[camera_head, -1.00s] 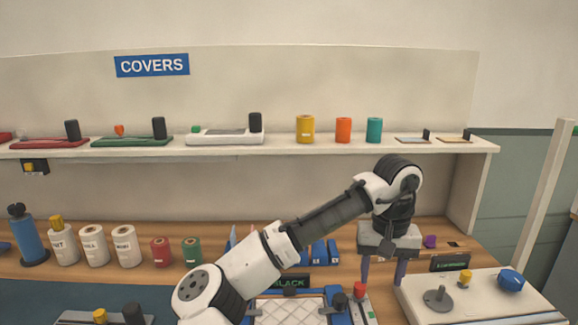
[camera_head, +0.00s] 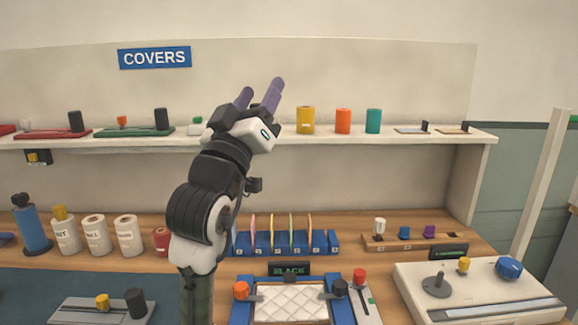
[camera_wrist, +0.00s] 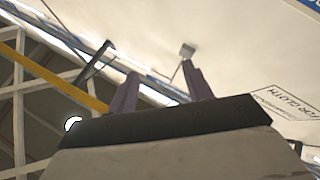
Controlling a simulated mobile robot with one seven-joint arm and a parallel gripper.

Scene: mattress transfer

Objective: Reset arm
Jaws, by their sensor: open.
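My gripper (camera_head: 258,97) is raised in front of the shelf, its two purple-grey fingers pointing up and to the right, apart and empty. My arm is folded upward left of the picture's middle and hides part of the shelf and bench behind it. In the wrist view my gripper (camera_wrist: 158,85) has its two fingers spread with nothing between them. That view looks up towards pale panels and roof beams.
A shelf (camera_head: 330,140) holds colored cylinders and panels. Below, a blue slotted rack (camera_head: 290,250), a blue frame with a white quilted pad (camera_head: 292,303) and a control panel (camera_head: 478,296) stand on the bench. White rolls (camera_head: 95,235) stand at left.

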